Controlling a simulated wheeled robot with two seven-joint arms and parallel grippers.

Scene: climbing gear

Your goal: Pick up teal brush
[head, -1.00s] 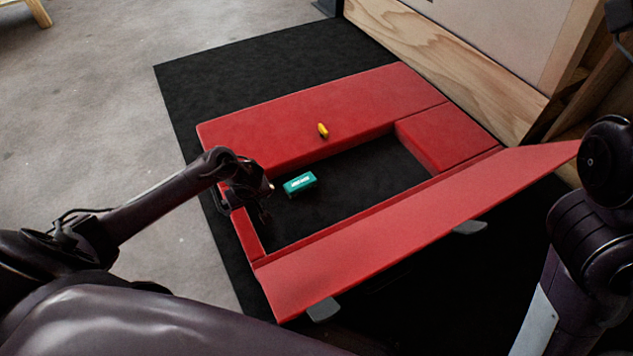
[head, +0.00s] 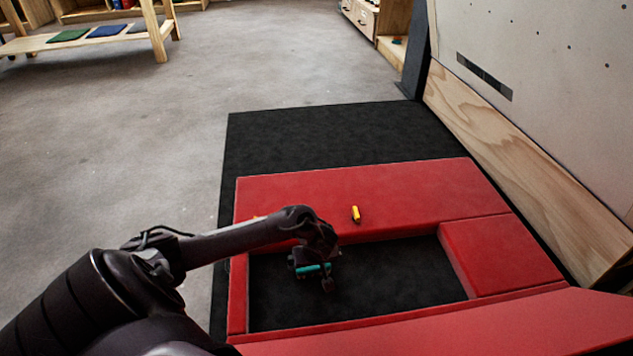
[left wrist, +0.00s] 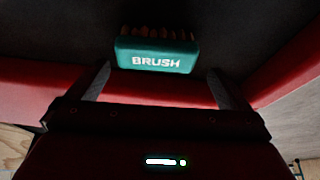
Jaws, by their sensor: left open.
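The teal brush (head: 309,269) is inside the red-padded frame, near its left end, partly hidden by my left gripper. In the left wrist view the brush (left wrist: 157,60) shows its teal block with white "BRUSH" lettering and brown bristles along its far edge. My left gripper (head: 313,273) is at the brush in the head view. In the left wrist view its two fingers (left wrist: 160,82) are spread apart, with the brush just ahead of and between their tips. I cannot tell whether they touch it. My right gripper is not in view.
Red pads (head: 330,203) surround a recessed black floor (head: 400,275). A small yellow object (head: 355,214) lies on the far pad. A wood-edged climbing wall (head: 530,140) stands at right. A wooden bench (head: 95,42) is far left, with open grey floor before it.

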